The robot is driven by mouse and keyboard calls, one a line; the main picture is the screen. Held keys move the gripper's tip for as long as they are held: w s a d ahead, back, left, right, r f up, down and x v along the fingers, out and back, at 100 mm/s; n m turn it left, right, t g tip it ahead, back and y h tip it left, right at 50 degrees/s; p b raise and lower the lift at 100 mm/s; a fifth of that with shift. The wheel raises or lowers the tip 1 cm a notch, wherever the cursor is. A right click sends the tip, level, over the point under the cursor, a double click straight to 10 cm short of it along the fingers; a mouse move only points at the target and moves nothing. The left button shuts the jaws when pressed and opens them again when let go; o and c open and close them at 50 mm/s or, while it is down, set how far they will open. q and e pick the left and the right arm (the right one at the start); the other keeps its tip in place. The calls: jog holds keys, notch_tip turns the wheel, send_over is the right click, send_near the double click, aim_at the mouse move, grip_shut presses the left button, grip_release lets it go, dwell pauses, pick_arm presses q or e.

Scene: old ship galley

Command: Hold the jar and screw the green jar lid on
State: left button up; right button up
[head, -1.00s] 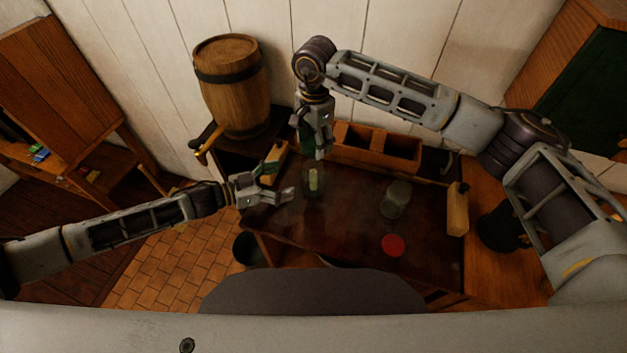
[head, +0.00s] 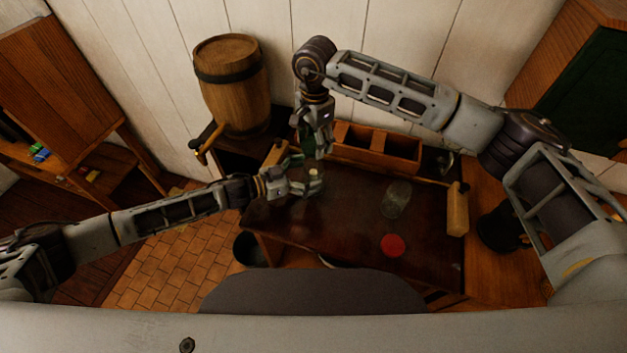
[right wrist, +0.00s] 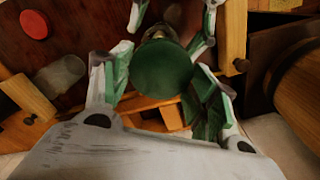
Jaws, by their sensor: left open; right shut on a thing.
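The green jar lid (right wrist: 160,70) is between the fingers of my right gripper (right wrist: 158,78), which is shut on it. In the head view my right gripper (head: 320,148) points down near the back of the dark worktop. A glass jar with pale contents (head: 313,173) stands on the worktop, a little below and in front of it. My left gripper (head: 310,186) is open with its fingers around the jar, level; whether they touch it I cannot tell. Its fingertips also show at the top of the right wrist view, and the lid hides most of the jar there.
A second glass jar (head: 396,198) and a red lid (head: 393,245) are to the right on the worktop (head: 345,235). A compartmented wooden box (head: 375,150) stands at the back. A wooden block (head: 457,210) is at the right edge. A barrel (head: 233,85) stands back left.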

pick_arm(q)
jog(key=shift+x, duration=1.15)
jog(key=shift+c, duration=0.4)
jog(key=c, duration=1.5)
jog(key=shift+o, duration=0.2)
pick_arm(e)
jog(key=shift+f, duration=2.45)
